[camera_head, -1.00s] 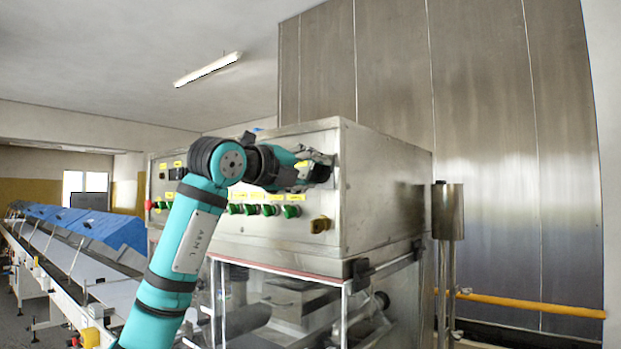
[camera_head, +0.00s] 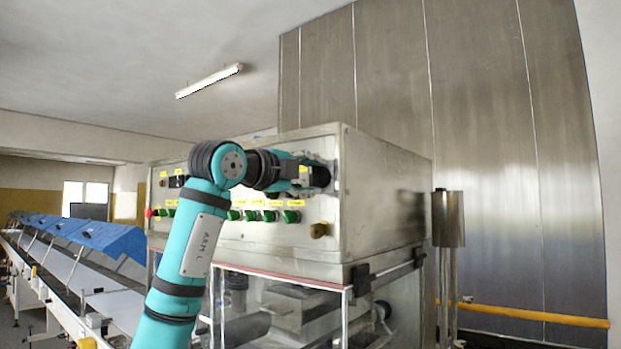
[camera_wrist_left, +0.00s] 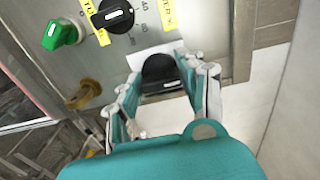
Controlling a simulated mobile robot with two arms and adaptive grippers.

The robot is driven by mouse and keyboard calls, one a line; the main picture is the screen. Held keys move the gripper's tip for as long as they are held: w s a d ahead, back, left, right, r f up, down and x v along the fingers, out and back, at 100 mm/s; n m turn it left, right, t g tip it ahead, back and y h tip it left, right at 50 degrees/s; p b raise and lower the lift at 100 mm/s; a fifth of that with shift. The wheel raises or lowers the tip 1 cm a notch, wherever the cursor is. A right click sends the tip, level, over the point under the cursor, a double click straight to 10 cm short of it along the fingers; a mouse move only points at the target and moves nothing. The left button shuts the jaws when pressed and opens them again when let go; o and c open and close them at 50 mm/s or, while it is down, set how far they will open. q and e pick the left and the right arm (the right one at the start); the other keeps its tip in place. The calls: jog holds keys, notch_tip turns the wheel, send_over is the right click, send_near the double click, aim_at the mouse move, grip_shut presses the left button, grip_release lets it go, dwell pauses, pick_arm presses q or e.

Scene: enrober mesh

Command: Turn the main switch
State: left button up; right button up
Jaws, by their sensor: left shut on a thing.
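The main switch is a black rotary knob (camera_wrist_left: 160,72) on a pale plate at the panel's corner in the left wrist view. It sits between the two fingers of my left gripper (camera_wrist_left: 163,86), which is shut on it. In the head view my left gripper (camera_head: 308,174) is at the upper right of the steel control panel (camera_head: 262,236), and my arm's wrist covers part of the panel. The switch is largely hidden by the gripper there. My right gripper is not in view.
Below the switch is a brass-coloured knob (camera_head: 318,230). A row of green knobs (camera_head: 291,216) with yellow labels runs left of it. A smaller black dial (camera_wrist_left: 114,16) lies near the gripper. A conveyor with blue covers (camera_head: 112,240) stands at the left.

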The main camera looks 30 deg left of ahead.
pick_arm(q)
jog(key=o, duration=1.2)
jog(key=shift+a, duration=0.15)
jog(key=shift+c, duration=0.2)
jog(key=s, duration=1.2)
jog(key=shift+a, duration=0.45)
